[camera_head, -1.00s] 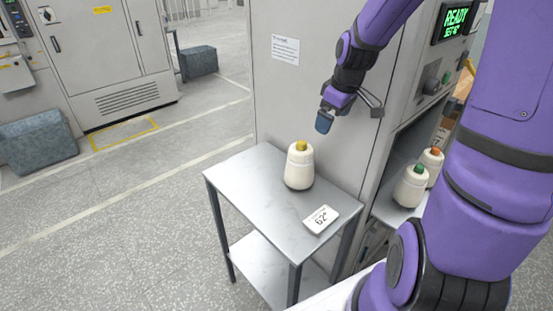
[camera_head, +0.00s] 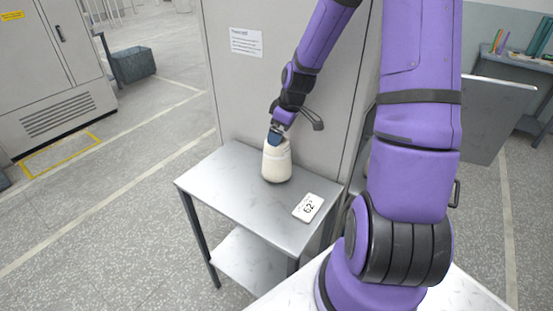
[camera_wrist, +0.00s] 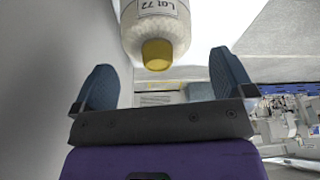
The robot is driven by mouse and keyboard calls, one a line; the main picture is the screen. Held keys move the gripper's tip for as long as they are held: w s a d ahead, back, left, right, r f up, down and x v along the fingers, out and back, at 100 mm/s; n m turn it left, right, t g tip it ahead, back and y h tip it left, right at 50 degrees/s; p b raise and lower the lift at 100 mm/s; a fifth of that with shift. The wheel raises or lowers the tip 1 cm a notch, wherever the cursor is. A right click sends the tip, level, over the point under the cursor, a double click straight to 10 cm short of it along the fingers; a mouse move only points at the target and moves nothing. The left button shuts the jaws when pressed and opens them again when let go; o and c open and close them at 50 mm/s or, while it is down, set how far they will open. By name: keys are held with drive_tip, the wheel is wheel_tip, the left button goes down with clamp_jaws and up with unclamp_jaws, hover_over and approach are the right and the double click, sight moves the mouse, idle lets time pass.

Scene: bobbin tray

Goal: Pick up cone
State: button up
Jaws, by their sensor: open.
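The cone (camera_head: 276,163) is a cream-white thread cone standing upright on the small metal table. In the wrist view the cone (camera_wrist: 158,22) shows its yellow tip and a "Lot 72" label, and its far end is cut off by the top edge. My gripper (camera_head: 275,138) is at the cone's top in the head view and hides the yellow tip. In the wrist view my gripper (camera_wrist: 161,62) is open, with one blue finger on each side of the yellow tip and a gap to both.
The metal table (camera_head: 222,187) has a lower shelf. A white card (camera_head: 308,207) marked 62 lies near its right corner. A grey cabinet (camera_head: 235,95) with a posted notice (camera_head: 246,42) stands close behind. The table's left part is clear.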

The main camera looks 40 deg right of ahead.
drive_tip(key=shift+w+x, duration=0.15)
drive_tip(key=shift+x, duration=1.1)
drive_tip(key=shift+w+x, duration=0.15)
drive_tip(key=shift+x, duration=1.1)
drive_tip(key=shift+r, duration=0.1)
drive_tip(key=c, duration=1.2)
drive_tip(key=shift+r, duration=0.15)
drive_tip(key=shift+r, duration=0.2)
drive_tip(key=v, duration=0.3)
drive_tip(key=s+d+r, duration=0.1)
drive_tip(key=s+d, duration=0.2)
drive_tip(key=s, duration=1.1)
drive_tip(key=shift+s+d+r, duration=0.2)
drive_tip(key=shift+s+d, duration=0.2)
